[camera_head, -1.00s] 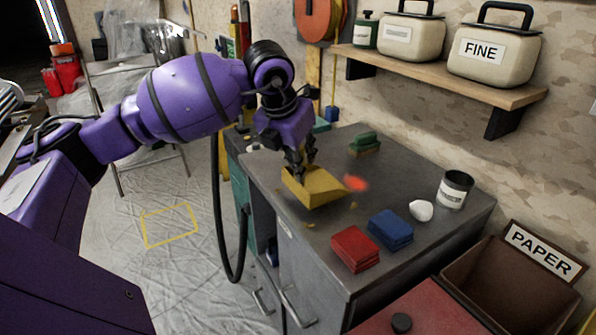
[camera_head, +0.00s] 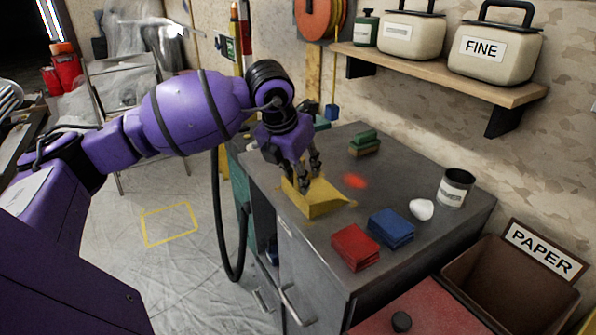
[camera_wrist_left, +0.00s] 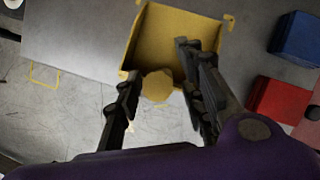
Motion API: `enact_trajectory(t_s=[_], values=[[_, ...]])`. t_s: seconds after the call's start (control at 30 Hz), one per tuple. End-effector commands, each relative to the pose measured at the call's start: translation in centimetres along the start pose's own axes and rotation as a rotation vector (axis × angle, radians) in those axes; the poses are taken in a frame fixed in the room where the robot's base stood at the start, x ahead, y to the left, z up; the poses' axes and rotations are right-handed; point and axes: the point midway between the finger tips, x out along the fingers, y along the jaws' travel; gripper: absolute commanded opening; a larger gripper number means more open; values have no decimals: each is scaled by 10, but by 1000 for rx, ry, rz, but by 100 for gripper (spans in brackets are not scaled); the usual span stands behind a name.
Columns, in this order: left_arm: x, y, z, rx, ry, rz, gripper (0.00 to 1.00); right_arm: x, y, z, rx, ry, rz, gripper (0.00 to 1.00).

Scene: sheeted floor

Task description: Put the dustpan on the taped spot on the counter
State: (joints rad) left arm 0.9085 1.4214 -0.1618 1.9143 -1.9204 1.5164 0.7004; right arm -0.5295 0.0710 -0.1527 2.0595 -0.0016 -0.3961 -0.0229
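The yellow dustpan (camera_head: 325,205) sits on the grey counter (camera_head: 300,250), near its front left edge. Small yellow tape marks (camera_head: 353,204) show around it, so it covers most of the taped spot; another mark shows in the left wrist view (camera_wrist_left: 231,20). My left gripper (camera_head: 310,172) is low over the dustpan's handle end. In the left wrist view the fingers of my left gripper (camera_wrist_left: 160,85) stand apart, with the rounded yellow handle end (camera_wrist_left: 157,86) between them and visible gaps. My right gripper is not in view.
Red (camera_head: 354,247) and blue (camera_head: 390,228) stacks, a white lump (camera_head: 421,210), a labelled can (camera_head: 454,189) and a green-topped block (camera_head: 364,143) stand on the counter. A red glow (camera_head: 355,181) lies beside the dustpan. A yellow outline (camera_head: 170,225) marks the floor.

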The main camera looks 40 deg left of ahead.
Motion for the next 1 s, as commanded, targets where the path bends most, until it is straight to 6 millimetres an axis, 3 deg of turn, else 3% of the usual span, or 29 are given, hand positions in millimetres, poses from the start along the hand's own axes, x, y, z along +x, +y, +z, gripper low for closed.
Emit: enact_trajectory(t_s=[0.23,0.5,0.7,1.0], values=[[-20,1,3,1,-3,1,36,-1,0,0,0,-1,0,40],[-78,1,2,1,-3,3,36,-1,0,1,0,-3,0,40],[-110,0,2,0,-1,2,36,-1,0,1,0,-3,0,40],[-124,0,2,0,0,0,36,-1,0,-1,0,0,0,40]])
